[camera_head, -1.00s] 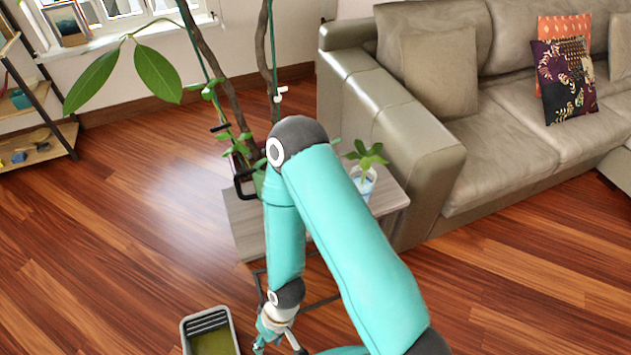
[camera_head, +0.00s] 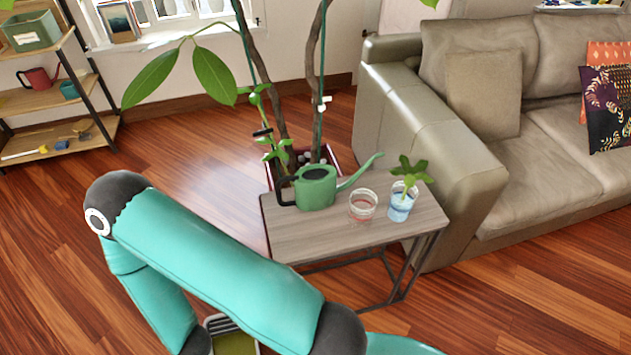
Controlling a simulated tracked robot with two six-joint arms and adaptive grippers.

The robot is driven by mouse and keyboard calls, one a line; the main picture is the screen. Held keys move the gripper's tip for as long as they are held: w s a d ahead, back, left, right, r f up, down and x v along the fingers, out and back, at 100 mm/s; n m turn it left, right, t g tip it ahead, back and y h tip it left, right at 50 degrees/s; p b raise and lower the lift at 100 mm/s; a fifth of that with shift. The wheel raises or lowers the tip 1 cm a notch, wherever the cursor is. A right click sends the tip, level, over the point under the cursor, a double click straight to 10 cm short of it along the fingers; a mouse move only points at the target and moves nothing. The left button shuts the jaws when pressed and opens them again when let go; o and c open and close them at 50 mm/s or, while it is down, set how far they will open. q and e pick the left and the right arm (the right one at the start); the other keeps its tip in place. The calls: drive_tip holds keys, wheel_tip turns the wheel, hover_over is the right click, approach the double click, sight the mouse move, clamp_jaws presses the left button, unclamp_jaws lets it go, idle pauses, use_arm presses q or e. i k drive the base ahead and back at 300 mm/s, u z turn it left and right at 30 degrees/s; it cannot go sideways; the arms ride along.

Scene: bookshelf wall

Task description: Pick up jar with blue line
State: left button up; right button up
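A clear jar with a blue tint and bluish marking (camera_head: 401,206) stands upright on the right part of a small wooden side table (camera_head: 310,239). A leafy green cutting (camera_head: 410,176) sticks out of its top. Just left of it stands a shorter clear jar with a red line (camera_head: 362,206), apparently empty. One teal arm of mine crosses the lower left of the head view, in front of the floor. Its gripper is below the frame edge, so neither gripper shows. Nothing of mine covers either jar.
A green watering can (camera_head: 316,188) stands on the table left of the jars, its spout reaching over toward them. A tall potted plant (camera_head: 318,156) stands behind. A sofa (camera_head: 440,150) is close on the right. A tray (camera_head: 236,344) lies partly hidden behind my arm.

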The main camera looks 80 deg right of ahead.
sight(398, 210)
drive_tip(key=z, duration=0.15)
drive_tip(key=k, duration=2.15)
drive_tip(key=z, duration=1.15)
drive_tip(key=i, duration=1)
